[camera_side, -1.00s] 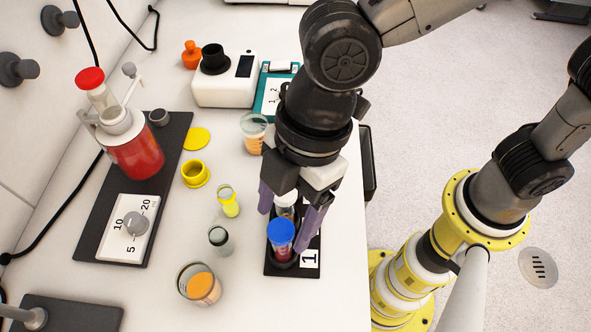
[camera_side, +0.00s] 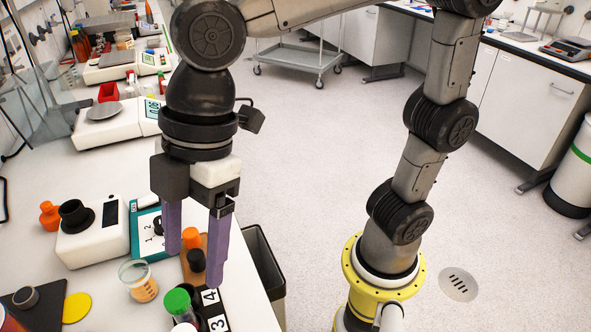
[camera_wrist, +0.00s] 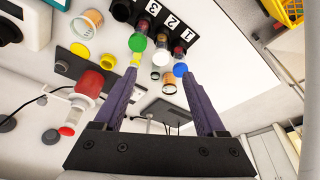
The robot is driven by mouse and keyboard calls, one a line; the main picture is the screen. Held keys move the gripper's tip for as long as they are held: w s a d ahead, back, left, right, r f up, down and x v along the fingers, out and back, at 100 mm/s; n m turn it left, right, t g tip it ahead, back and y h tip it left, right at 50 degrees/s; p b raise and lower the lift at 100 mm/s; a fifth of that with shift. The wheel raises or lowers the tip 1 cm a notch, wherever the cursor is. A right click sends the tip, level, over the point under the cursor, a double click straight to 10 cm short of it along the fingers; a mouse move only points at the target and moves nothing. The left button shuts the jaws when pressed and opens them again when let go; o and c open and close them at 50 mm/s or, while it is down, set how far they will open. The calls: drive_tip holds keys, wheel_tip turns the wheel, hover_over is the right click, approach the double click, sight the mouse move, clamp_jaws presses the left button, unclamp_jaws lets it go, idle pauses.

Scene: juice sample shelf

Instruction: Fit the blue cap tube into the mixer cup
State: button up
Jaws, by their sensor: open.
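The blue cap tube (camera_wrist: 180,70) shows in the wrist view by the rack end marked 1, close to the right fingertip in the picture; it is out of the side view. The mixer cup is a black cup (camera_side: 75,214) on a white mixer at the left in the side view. It looks empty, though its inside is dark. The wrist view also shows both fingers apart.
A bin (camera_side: 262,262) is off the table edge.

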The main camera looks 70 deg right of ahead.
drive_tip(key=d+m+t+h, duration=0.1)
drive_tip(key=d+m+t, duration=0.2)
drive_tip(key=d+m, duration=0.9)
drive_tip(key=s+d+f+m+h, duration=0.1)
drive_tip(key=s+d+f, duration=0.1)
drive_tip(key=d, duration=0.5)
drive_tip(key=s+d+f+m+t+h, duration=0.1)
drive_tip(key=s+d+f+m, duration=0.1)
drive_tip(key=d, duration=0.5)
drive_tip(key=shift+s+d+f+t, duration=0.3)
drive_tip(key=shift+s+d+f, duration=0.1)
drive_tip(key=shift+f, duration=0.15)
drive_tip(key=c, duration=0.3)
